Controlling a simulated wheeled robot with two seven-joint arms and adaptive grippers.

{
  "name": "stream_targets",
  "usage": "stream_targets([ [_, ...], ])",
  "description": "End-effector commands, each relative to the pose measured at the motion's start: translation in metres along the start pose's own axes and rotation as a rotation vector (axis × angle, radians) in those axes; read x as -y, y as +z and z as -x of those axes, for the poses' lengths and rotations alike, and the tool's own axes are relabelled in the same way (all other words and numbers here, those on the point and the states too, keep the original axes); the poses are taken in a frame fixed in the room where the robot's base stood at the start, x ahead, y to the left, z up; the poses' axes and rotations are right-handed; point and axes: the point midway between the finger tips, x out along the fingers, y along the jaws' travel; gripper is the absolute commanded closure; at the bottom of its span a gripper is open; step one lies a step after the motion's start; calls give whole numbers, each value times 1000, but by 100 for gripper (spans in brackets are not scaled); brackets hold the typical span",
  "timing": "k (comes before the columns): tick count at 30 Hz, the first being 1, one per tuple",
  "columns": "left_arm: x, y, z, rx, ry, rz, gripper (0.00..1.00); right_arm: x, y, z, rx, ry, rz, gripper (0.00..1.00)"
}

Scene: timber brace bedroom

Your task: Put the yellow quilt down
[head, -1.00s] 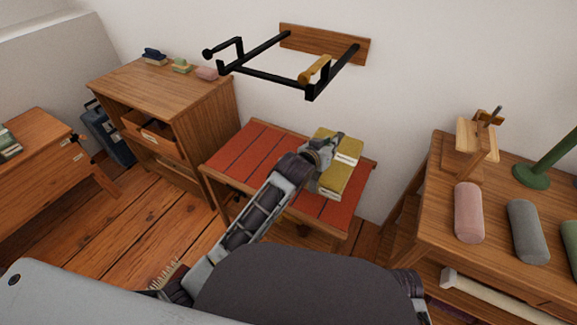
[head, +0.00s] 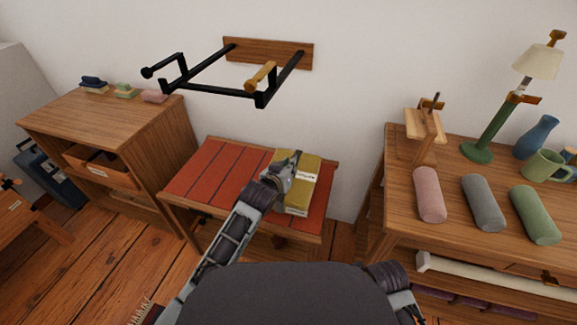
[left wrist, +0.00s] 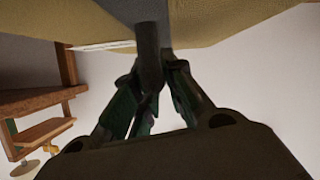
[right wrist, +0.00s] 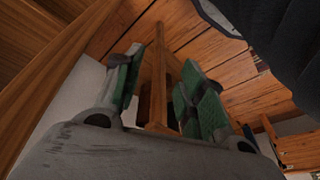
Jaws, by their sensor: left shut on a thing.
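The yellow quilt (head: 298,205) is a folded block with a pale label band, at the right part of a red slatted bench top (head: 215,180) in the head view. My left gripper (head: 291,170) is shut on the quilt at its left side. In the left wrist view the quilt (left wrist: 225,18) fills the top, with a grey band across it, and the gripper (left wrist: 150,70) meets it. Whether the quilt's underside touches the bench cannot be told. My right gripper (right wrist: 158,85) is open and empty in the right wrist view, its fingers apart above wooden parts.
A black wall rack (head: 215,90) juts out above the bench. A wooden cabinet (head: 110,125) stands left. A table (head: 400,190) at right bears pink, grey and green rolls (head: 483,203), a lamp (head: 480,150) and a mug (head: 543,165). The bench's left part is bare.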

Motion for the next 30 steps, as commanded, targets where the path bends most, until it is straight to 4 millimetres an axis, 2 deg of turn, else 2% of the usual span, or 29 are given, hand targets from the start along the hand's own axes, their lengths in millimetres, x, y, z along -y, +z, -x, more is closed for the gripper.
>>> stream_targets([
  [1, -1, -5, 1, -9, 3, 0, 100, 0, 0, 0, -1, 0, 1, 60],
  [5, -1, -4, 1, -9, 2, 0, 100, 0, -1, -1, -1, 1, 2, 60],
  [11, 2, 7, -4, -8, 2, 0, 100, 0, -1, -3, -5, 0, 2, 60],
  [19, 6, 27, -12, -9, 3, 0, 100, 2, -12, 16, -51, -5, 7, 60],
  [30, 6, 29, -13, -9, 3, 0, 100, 4, -4, 17, -33, -9, 8, 60],
])
